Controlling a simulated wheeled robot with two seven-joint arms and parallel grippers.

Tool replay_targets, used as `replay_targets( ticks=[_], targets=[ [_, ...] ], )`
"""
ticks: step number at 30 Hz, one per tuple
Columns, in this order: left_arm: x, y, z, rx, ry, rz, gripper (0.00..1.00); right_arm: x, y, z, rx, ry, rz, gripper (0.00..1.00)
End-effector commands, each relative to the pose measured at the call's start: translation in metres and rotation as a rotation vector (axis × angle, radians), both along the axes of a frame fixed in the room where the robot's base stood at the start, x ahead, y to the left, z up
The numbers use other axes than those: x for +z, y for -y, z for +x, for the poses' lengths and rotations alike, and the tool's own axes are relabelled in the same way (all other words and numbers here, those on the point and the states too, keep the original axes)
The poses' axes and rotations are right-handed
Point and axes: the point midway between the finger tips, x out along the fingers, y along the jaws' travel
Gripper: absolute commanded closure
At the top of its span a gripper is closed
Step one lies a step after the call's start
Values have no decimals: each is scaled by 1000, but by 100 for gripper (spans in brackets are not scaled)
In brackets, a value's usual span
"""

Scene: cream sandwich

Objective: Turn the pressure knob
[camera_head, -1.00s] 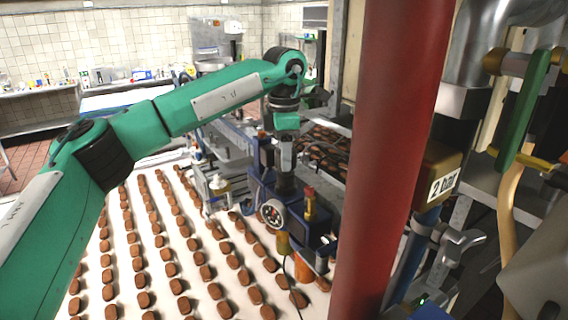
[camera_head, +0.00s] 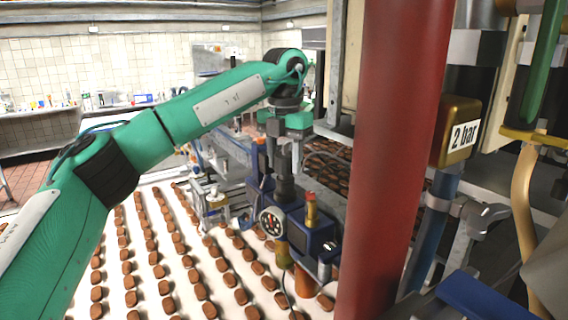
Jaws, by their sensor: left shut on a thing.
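The pressure knob (camera_head: 285,188) is a dark upright cylinder on top of a blue and grey valve unit, behind a round pressure gauge (camera_head: 271,220) with a white rim. My left gripper (camera_head: 284,160) comes down from above on the green arm and is shut on the top of the knob. Its fingers partly hide the knob's upper end. The gauge's needle is too small to read. My right gripper is not in view.
A thick red pole (camera_head: 392,150) stands right of the valve unit. Rows of brown biscuits lie on a white conveyor (camera_head: 170,250) below the arm. Pipes and a green lever (camera_head: 543,62) crowd the right side.

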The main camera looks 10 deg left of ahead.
Motion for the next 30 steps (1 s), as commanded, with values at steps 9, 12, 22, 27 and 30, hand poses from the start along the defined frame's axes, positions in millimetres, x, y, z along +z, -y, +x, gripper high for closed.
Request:
replay_targets(
  ticks=[9, 12, 22, 27, 30],
  targets=[
    [2, 0, 0, 104, 4, -3, 78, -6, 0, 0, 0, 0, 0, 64],
    [2, 0, 0, 116, 5, -3, 78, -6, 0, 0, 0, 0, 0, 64],
    [3, 0, 0, 120, 5, -3, 78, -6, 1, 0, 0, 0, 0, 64],
    [3, 0, 0, 119, 4, -3, 36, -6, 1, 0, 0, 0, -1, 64],
    [2, 0, 0, 119, 3, -2, 34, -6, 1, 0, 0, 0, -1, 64]
  ],
)
